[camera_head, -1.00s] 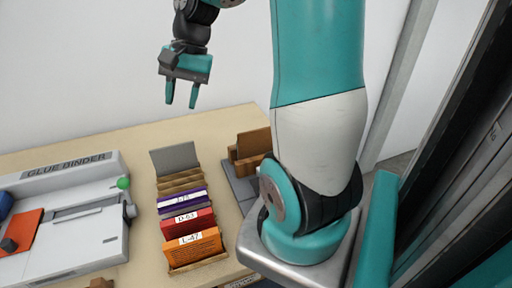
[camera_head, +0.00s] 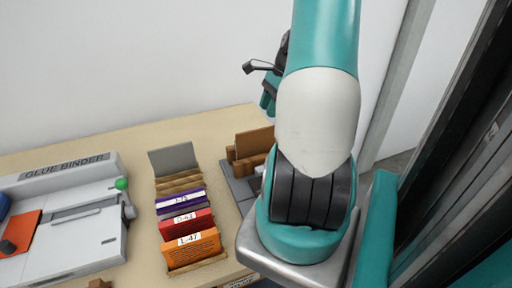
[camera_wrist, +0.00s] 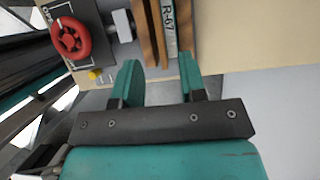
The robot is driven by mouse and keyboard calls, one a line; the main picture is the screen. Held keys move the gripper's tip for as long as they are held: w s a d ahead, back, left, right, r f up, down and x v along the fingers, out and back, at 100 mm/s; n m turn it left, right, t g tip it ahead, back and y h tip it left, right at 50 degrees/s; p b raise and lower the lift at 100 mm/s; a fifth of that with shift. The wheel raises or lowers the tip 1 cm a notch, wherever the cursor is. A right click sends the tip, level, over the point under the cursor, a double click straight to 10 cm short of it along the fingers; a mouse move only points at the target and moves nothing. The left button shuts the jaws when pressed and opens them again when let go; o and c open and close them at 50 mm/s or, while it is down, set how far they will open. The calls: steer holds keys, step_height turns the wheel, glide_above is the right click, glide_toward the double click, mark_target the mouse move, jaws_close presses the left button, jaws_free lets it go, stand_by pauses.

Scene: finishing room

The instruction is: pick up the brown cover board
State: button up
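A brown board (camera_head: 254,143) stands upright in a wooden holder on a dark grey base, left of my arm in the head view. In the wrist view, brown upright pieces (camera_wrist: 150,30) flank a pale strip labelled R-67 (camera_wrist: 168,20); I cannot tell which piece is the cover board. My gripper (camera_wrist: 159,68) is open and empty, its two fingers apart and pointing toward these pieces. In the head view my gripper (camera_head: 268,100) is partly hidden behind my arm, appearing above and beyond the board.
A rack (camera_head: 198,265) holds orange, red and purple labelled books and a grey board (camera_head: 174,158). A glue binder (camera_head: 65,240) stands at the left. A red handwheel (camera_wrist: 70,37) and a yellow knob (camera_wrist: 94,75) are beside the brown pieces. Bare tabletop (camera_head: 120,142) lies behind the rack.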

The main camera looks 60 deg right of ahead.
mark_target(257, 130)
steer(key=x, duration=0.4)
steer(key=shift+w+a+f, duration=0.1)
steer(key=shift+a+f, duration=0.05)
steer(key=shift+f, duration=0.1)
steer(key=p+x, duration=0.1)
steer(key=x, duration=0.3)
steer(key=shift+w+a+p, duration=0.2)
steer(key=shift+a+p, duration=0.1)
steer(key=shift+p, duration=0.05)
steer(key=shift+a+f, duration=0.15)
steer(key=shift+f, duration=0.35)
